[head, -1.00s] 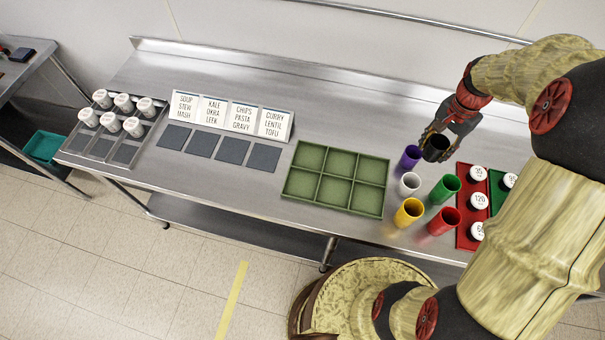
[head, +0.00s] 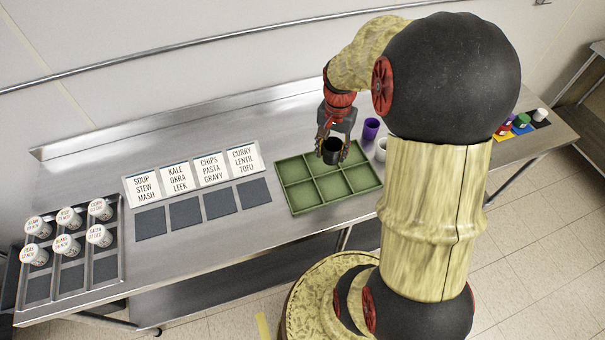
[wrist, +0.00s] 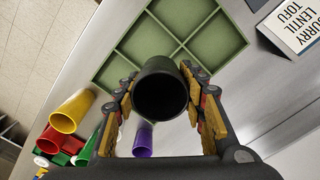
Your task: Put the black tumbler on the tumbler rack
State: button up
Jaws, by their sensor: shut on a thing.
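My gripper (head: 333,139) is shut on the black tumbler (head: 332,152) and holds it upright over the back right part of the green tumbler rack (head: 296,210). The rack is a shallow tray with six square compartments, all empty. In the wrist view the black tumbler (wrist: 162,92) sits between the two fingers, its dark open mouth toward the camera. The rack (wrist: 135,83) lies beyond it. I cannot tell how far the tumbler is above the rack.
A purple tumbler (head: 371,129) and a white tumbler (head: 381,148) stand right of the rack. A yellow tumbler (wrist: 72,112) shows in the wrist view. Label cards (head: 244,159) and dark mats (head: 254,193) lie left of the rack. Lidded jars (head: 67,245) stand at far left.

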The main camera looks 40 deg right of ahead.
jog(key=w+a+f, duration=0.2)
jog(key=w, duration=0.1)
jog(key=w+a+f+b, duration=0.1)
jog(key=w+a+f, duration=0.1)
jog(key=w+f, duration=0.1)
jog(key=w+a+f, duration=0.3)
jog(key=shift+w+f+b, duration=0.15)
jog(key=shift+f+b, duration=0.1)
jog(key=shift+b, duration=0.05)
jog(key=shift+w+a+f, duration=0.15)
jog(key=shift+f, duration=0.85)
jog(key=shift+w+a+f, duration=0.1)
jog(key=shift+w+f, duration=0.05)
jog(key=shift+f, duration=0.8)
jog(key=shift+b, duration=0.3)
jog(key=shift+f, duration=0.15)
jog(key=o, duration=1.1)
jog(key=shift+o, duration=0.2)
